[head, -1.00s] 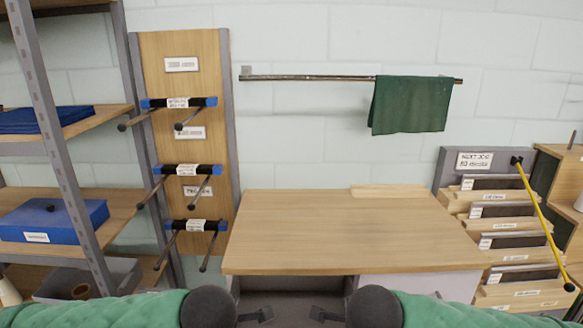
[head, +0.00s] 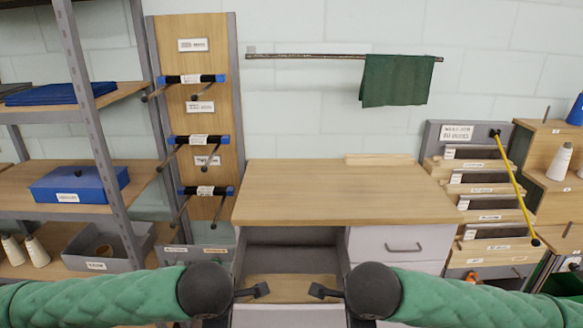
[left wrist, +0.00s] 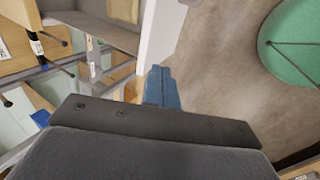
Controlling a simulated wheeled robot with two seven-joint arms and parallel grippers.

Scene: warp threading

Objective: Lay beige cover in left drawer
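Below the left part of the wooden desk top is an open grey-walled space (head: 290,237), which looks like the left drawer pulled out. A flat tan panel (head: 290,288) lies low in it; I cannot tell whether it is the beige cover or a wooden bottom. No other beige cover is identifiable. My left gripper (head: 260,290) and right gripper (head: 318,290) face each other over this panel, with a gap between them. The left wrist view mostly shows a dark block of my gripper.
A closed grey drawer (head: 397,244) with a handle is on the right. A shelf with a blue box (head: 80,184) stands left. A green cloth (head: 394,80) hangs on a wall rail. Stepped card trays (head: 480,205) stand right.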

